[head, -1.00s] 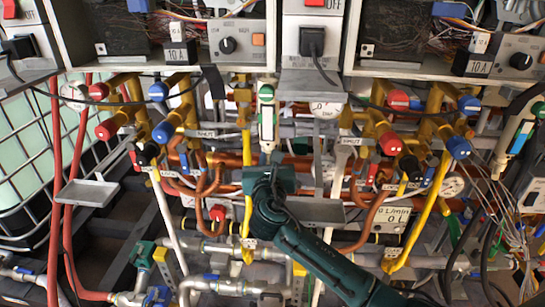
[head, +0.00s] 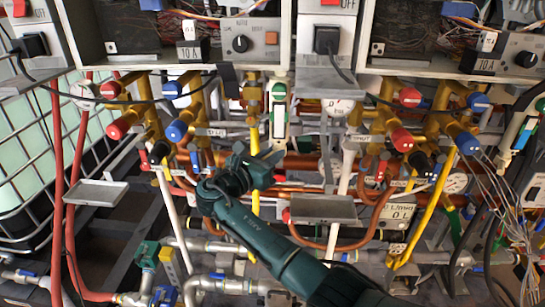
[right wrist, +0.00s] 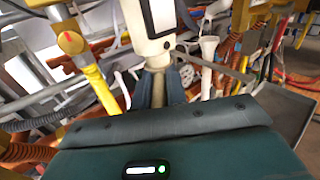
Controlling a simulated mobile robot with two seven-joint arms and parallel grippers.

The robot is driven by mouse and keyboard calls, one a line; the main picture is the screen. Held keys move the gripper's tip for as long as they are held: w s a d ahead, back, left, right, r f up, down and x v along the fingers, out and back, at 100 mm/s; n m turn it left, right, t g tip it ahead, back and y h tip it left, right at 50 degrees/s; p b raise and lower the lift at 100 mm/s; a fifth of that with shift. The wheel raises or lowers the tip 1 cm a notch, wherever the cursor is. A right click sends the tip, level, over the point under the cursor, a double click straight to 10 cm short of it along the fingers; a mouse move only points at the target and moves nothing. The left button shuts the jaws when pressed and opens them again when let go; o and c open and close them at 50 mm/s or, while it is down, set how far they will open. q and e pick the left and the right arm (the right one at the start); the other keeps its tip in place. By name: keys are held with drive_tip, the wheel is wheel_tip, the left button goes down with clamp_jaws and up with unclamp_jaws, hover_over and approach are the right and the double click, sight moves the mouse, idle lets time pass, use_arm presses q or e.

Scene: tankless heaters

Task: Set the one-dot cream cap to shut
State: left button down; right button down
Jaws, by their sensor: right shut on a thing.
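In the head view the cap is mostly hidden by the gripper. My left gripper is not in view.
Copper and yellow pipes crowd around the gripper. Red caps (head: 118,128) and blue caps (head: 177,130) stick out on the left, with more on the right. A grey tray (head: 322,209) is close to the right of my arm. Another tray (head: 96,191) is at the left.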

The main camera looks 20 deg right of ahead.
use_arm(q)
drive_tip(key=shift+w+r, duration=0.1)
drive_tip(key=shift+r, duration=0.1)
use_arm(e)
drive_tip(key=shift+f, duration=0.1)
drive_tip(key=c, duration=1.6)
unclamp_jaws()
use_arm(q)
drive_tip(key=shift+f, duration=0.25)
use_arm(e)
drive_tip(key=shift+o, duration=1)
use_arm(q)
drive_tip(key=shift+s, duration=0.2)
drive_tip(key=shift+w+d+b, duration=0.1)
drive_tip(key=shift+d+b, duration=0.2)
drive_tip(key=shift+b, duration=0.4)
use_arm(e)
drive_tip(key=v, duration=1.3)
drive_tip(key=shift+w+a, duration=0.15)
drive_tip(key=shift+a, duration=0.1)
